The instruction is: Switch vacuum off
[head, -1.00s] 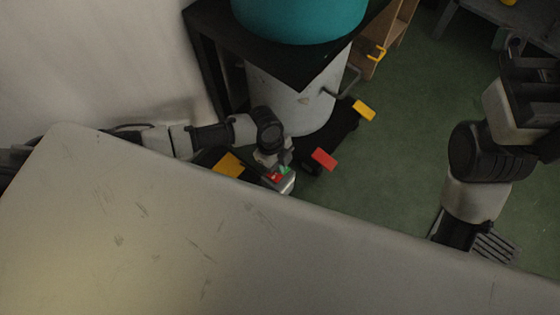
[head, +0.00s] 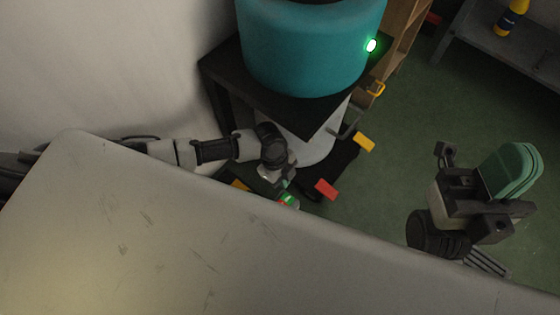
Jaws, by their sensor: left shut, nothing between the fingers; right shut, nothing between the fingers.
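A small switch box with a green button (head: 287,198) and a red button (head: 283,203) shows just past the table's far edge. My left gripper (head: 284,186) is shut and close above the box, partly covering it. I cannot tell whether it touches a button. A large teal drum (head: 310,50), which may be the vacuum unit, stands behind, with a lit green lamp (head: 371,45) on its right side. My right gripper (head: 512,170) is shut and empty, with rounded green pads together, over the floor at right.
The bare pale table (head: 170,230) fills the front. The drum rests on a black stand (head: 225,75). Red (head: 326,189) and yellow (head: 364,142) blocks lie beyond the table edge. A grey shelf (head: 490,45) at upper right holds a yellow bottle (head: 508,20). Green floor between is open.

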